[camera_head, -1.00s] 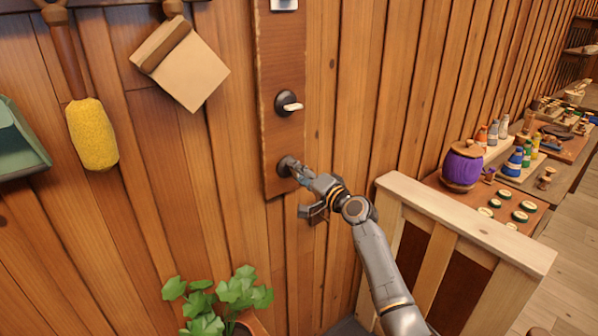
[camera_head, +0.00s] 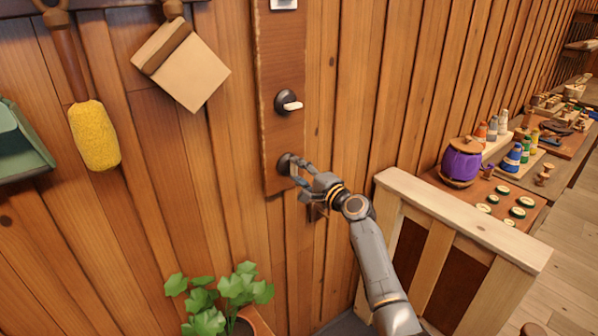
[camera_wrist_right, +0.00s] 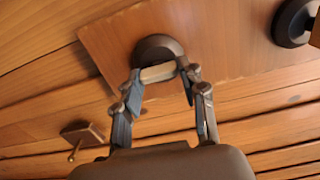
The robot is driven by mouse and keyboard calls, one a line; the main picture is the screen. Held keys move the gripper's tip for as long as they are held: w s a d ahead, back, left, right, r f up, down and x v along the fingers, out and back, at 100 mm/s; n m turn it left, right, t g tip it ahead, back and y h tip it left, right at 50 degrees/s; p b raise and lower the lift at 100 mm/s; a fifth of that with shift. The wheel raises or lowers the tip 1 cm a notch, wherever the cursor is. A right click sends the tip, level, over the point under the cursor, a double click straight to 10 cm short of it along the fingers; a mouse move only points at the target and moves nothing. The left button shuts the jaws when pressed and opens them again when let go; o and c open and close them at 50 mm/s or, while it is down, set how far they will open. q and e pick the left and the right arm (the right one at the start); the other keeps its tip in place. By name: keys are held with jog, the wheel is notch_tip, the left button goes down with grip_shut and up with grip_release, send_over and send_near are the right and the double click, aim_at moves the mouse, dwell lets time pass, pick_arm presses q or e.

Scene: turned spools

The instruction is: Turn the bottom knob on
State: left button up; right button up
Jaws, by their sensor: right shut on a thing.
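The bottom knob (camera_head: 285,164) has a dark round base on a wooden strip (camera_head: 268,60) fixed to the wall. My right gripper (camera_head: 299,171) is at this knob, partly covering it in the head view. In the right wrist view, the bottom knob's pale handle (camera_wrist_right: 158,73) lies between the fingertips of my right gripper (camera_wrist_right: 160,78), which is shut on it. The dark base (camera_wrist_right: 158,47) shows just beyond. The handle's exact angle is hidden in the head view. My left gripper is not in view.
An upper knob (camera_head: 289,103) with a pale handle sits above on the same strip. A small wooden wall piece (camera_wrist_right: 82,138) is below the knob. A potted plant (camera_head: 232,295) stands at the bottom left, and a pale wooden panel (camera_head: 460,225) stands right of my arm.

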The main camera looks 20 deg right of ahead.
jog(key=o, duration=1.1)
jog(key=shift+o, duration=0.2)
jog(key=v, duration=1.2)
